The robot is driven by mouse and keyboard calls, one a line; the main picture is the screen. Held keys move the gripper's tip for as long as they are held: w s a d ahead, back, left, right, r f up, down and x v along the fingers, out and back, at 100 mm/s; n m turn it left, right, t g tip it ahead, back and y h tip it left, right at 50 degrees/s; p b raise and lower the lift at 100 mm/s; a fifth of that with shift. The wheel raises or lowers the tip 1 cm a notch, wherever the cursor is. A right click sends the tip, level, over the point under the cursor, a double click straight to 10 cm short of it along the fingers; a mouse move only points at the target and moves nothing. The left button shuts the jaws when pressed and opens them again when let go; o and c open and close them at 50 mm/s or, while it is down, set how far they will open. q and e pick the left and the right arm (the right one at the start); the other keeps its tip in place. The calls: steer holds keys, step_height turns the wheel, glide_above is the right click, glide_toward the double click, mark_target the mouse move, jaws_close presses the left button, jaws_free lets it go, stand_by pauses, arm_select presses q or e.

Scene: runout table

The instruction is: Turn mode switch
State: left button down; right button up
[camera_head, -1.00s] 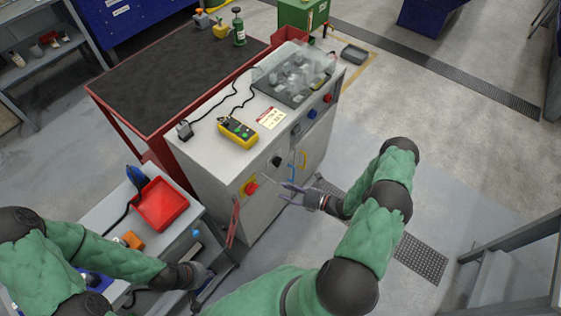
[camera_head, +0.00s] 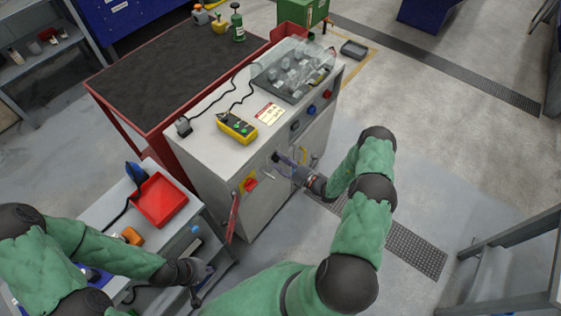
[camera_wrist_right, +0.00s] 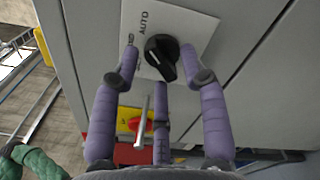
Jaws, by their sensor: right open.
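The mode switch, a black rotary knob (camera_wrist_right: 161,56) on a white plate marked AUTO (camera_wrist_right: 190,22), sits on the grey cabinet's front. Its pointer is tilted toward the lower right in the wrist view. My right gripper (camera_wrist_right: 159,66) is open, with two purple fingers on either side of the knob and a third below it; I cannot tell whether any finger touches it. In the head view my right gripper (camera_head: 282,166) is at the cabinet front and mostly hides the knob. My left gripper (camera_head: 198,292) is low by the side bench; its fingers are unclear.
A red-and-yellow switch (camera_head: 250,184) sits left of the knob, also in the wrist view (camera_wrist_right: 134,121). A thin silver bar (camera_wrist_right: 144,122) stands out nearby. Blue and red buttons (camera_head: 311,109) lie to the right. A yellow pendant (camera_head: 237,127) rests on the cabinet top (camera_head: 205,140).

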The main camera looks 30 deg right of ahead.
steer(key=shift+w+a, duration=0.1)
steer(key=shift+w, duration=0.2)
